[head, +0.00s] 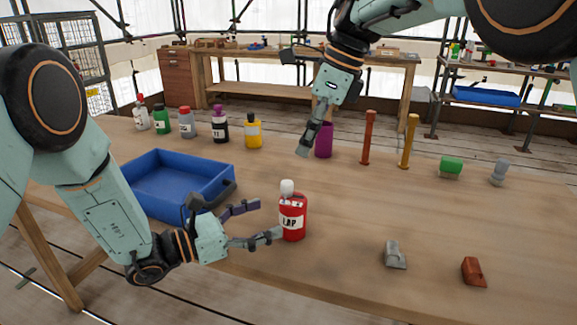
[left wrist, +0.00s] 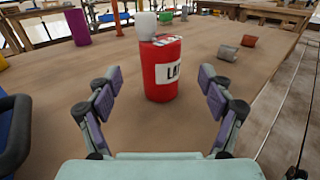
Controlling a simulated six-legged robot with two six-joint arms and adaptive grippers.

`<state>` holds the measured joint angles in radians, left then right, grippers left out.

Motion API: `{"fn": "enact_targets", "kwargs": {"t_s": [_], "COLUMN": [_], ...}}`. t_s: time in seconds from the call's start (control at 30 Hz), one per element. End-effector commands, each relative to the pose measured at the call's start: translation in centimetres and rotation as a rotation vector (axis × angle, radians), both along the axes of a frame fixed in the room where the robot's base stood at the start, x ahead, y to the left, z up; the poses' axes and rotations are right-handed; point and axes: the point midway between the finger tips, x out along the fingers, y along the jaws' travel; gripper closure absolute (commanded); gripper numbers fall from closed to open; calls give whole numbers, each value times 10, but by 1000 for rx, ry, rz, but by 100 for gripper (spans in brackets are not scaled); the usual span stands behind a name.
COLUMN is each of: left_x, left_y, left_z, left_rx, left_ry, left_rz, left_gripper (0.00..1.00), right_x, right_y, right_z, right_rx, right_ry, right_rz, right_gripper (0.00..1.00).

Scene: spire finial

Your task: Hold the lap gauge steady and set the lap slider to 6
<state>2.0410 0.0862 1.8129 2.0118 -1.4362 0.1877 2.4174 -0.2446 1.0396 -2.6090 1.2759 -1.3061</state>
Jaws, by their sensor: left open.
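The lap gauge is a red can (head: 293,219) with a white label reading LAP and a white knob (head: 287,187) on top. It stands upright on the table. In the left wrist view the can (left wrist: 163,72) is straight ahead, between and just beyond my fingers. My left gripper (head: 266,218) is open and low at the can's left side, with nothing in its jaws. A slider scale on top is too small to read. My right gripper (head: 306,140) hangs above the table behind the can, in front of a purple cylinder (head: 324,146); its jaw opening is unclear.
A blue tray (head: 178,160) lies left of my left gripper. Several bottles stand behind it. A brown post (head: 368,137) and a yellow post (head: 408,141) stand at the back. A grey block (head: 395,256) and a rust-coloured block (head: 473,271) lie front right.

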Motion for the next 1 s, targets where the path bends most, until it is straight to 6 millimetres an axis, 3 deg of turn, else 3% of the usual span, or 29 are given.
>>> {"fn": "enact_targets", "kwargs": {"t_s": [0.3, 0.5, 0.87, 1.0], "left_x": [22, 33, 36, 36], "left_y": [-41, -58, -62, -62], "left_z": [0, 0, 0, 0], "left_rx": [2, 1, -1, -1], "left_ry": [-3, -1, -1, -1], "left_rz": [-5, -3, -1, -1], "left_gripper": [20, 20, 20, 30], "right_x": [0, 0, 0, 0], "right_y": [0, 0, 0, 1], "right_z": [0, 0, 0, 0], "right_rx": [2, 3, 4, 4], "right_ry": [1, 3, 3, 3], "right_rz": [-3, -3, -4, -4], "right_gripper": [62, 62, 62, 62]}}
